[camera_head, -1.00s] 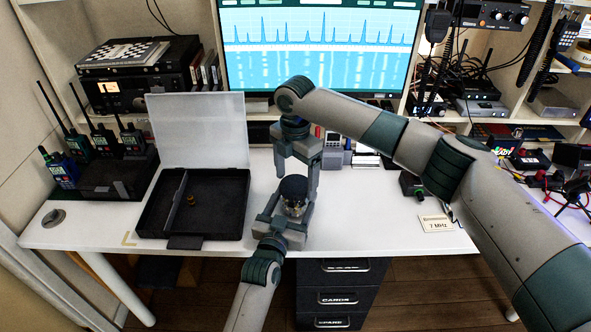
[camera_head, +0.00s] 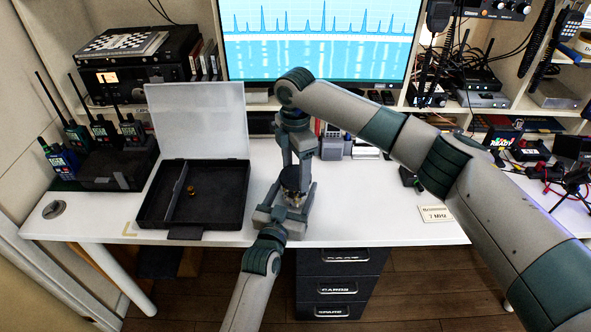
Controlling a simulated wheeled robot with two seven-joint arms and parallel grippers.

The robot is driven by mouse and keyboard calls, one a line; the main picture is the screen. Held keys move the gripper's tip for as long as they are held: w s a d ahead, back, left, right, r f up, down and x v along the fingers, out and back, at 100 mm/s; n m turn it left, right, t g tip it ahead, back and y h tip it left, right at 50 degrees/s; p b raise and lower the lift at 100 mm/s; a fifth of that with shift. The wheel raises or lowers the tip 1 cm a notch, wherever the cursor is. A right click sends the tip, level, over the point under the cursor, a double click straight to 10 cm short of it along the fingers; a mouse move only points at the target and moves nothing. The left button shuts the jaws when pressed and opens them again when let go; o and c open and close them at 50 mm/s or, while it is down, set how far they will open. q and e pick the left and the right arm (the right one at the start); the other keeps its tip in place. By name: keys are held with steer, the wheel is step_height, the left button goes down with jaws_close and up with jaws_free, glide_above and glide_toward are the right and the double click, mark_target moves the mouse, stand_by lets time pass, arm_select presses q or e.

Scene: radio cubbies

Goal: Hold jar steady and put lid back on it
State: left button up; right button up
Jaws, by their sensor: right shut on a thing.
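The small clear jar (camera_head: 293,199) stands near the desk's front edge, with something golden-brown showing in it. My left gripper (camera_head: 284,214) reaches in from below, its fingers around the jar's lower part; whether they press on it is hidden. My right gripper (camera_head: 296,172) points down over the jar, shut on the dark lid (camera_head: 292,180). The lid is at the jar's mouth, mostly hidden between the fingers. I cannot tell whether it is seated.
An open black case (camera_head: 205,221) with a raised clear cover lies to the left, holding a small brass-coloured piece (camera_head: 190,190). Handheld radios (camera_head: 103,135) stand at the far left. A 7 MHz card (camera_head: 436,214) lies to the right. The white desk (camera_head: 360,215) is clear between gripper and card.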

steer(key=m, duration=0.9)
steer(key=shift+m, duration=0.3)
steer(key=m, duration=1.1)
steer(key=shift+a, duration=0.1)
steer(key=o, duration=1.2)
step_height(320, 180, up, 12)
steer(key=shift+f, duration=0.1)
